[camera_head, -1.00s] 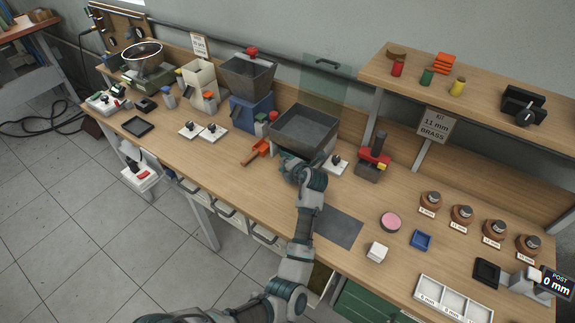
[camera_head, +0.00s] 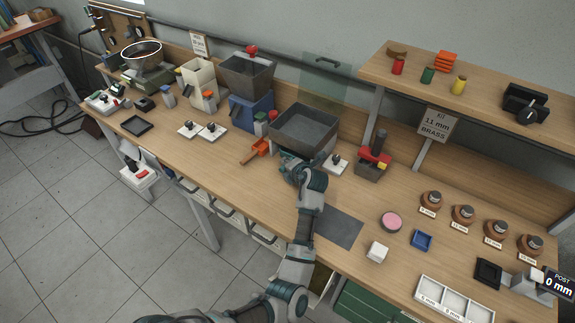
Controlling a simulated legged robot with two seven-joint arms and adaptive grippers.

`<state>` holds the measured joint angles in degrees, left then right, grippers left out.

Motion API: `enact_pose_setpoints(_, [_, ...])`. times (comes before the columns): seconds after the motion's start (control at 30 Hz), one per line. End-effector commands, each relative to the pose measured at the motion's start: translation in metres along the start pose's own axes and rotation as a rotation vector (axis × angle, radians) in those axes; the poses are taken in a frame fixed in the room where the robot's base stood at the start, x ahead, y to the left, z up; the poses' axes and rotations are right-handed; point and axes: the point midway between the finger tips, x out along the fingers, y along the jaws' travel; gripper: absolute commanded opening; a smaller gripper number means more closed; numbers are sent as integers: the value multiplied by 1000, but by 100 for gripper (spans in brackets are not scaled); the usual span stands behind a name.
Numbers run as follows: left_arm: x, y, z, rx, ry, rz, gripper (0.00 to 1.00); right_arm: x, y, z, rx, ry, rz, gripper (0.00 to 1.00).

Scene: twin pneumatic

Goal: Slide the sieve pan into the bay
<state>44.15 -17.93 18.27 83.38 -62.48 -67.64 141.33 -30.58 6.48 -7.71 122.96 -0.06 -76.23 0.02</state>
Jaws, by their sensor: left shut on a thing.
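The sieve pan looks to be the dark grey square open pan (camera_head: 306,127) on the bench, in the upper middle of the head view. My left gripper (camera_head: 290,162) is at the pan's near side, shut on it; the fingers are mostly hidden behind my wrist. The bay is hard to make out; a clear pane (camera_head: 323,85) stands behind the pan against the back wall. My right gripper is not in view.
A blue machine with a grey hopper (camera_head: 247,78) stands left of the pan. An orange scoop (camera_head: 257,150) lies close by on the left. A white switch plate (camera_head: 335,164) and a red-topped tool (camera_head: 373,161) stand on the right. A dark mat (camera_head: 338,228) lies in front.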

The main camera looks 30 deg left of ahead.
Motion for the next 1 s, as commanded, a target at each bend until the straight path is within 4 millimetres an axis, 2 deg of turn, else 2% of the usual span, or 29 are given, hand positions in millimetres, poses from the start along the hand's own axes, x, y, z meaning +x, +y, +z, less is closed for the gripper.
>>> enact_pose_setpoints(0.17, [0,0,0,0,0,1,0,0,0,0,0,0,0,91])
enact_pose_setpoints(0.2, [0,0,0,0,0,1,23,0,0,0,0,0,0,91])
enact_pose_setpoints(0.3, [0,0,0,1,1,0,47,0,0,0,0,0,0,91])
enact_pose_setpoints(0.73, [-3,-2,0,2,2,-5,47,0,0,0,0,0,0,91])
enact_pose_setpoints(0.87, [-22,-2,1,0,-1,-4,47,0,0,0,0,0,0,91])
enact_pose_setpoints(1.0, [-53,-2,1,1,-2,-3,47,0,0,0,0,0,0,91])
